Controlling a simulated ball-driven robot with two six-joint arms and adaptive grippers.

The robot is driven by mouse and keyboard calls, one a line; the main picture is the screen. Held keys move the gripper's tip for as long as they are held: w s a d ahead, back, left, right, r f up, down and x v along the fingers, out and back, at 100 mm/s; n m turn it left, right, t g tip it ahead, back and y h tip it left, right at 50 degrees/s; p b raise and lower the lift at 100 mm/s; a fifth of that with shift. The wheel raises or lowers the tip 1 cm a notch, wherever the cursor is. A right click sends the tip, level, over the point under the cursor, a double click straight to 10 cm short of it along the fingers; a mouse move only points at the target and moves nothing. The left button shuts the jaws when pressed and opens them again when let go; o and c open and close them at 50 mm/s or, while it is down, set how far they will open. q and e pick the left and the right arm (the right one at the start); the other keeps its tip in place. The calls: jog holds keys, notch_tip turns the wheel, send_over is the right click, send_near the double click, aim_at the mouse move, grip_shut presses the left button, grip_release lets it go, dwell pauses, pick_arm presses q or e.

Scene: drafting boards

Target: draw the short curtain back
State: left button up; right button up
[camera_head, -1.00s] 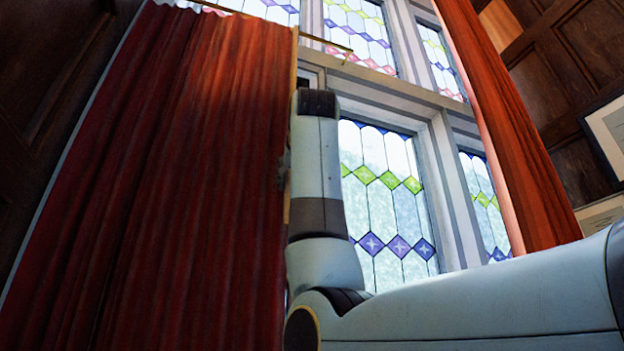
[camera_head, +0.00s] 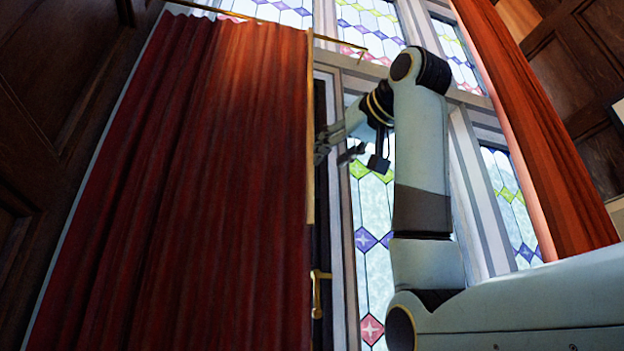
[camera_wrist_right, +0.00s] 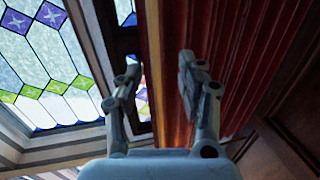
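A dark red pleated curtain (camera_head: 200,190) hangs from a thin brass rod (camera_head: 335,41) in the left of the head view. A straight brass strip (camera_head: 310,130) runs down its right edge. My right gripper (camera_head: 336,153) is open beside this edge, at about mid-height of the curtain. In the right wrist view the curtain (camera_wrist_right: 230,50) fills the right side, and the brass strip (camera_wrist_right: 154,60) shows between the open fingers (camera_wrist_right: 158,80). I cannot tell whether a finger touches the curtain. My left gripper is not in view.
Leaded windows (camera_head: 372,230) with coloured diamonds stand right of the curtain. A brass handle (camera_head: 318,294) sits by the curtain's lower right edge. A long orange-red curtain (camera_head: 540,130) hangs at right. Dark wood panelling (camera_head: 45,110) closes off the left.

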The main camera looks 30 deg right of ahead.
aim_at(312, 176)
jog(key=w+p, duration=0.1)
jog(key=w, duration=0.2)
jog(key=w+p, duration=0.2)
jog(key=w, duration=0.1)
jog(key=w+d+p, duration=0.1)
jog(key=w, duration=0.3)
jog(key=shift+r+p, duration=0.2)
jog(key=shift+p, duration=0.2)
jog(key=shift+w+f, duration=0.1)
jog(key=shift+w, duration=0.3)
grip_shut()
jog(key=shift+w+f, duration=0.1)
jog(key=shift+w, duration=0.05)
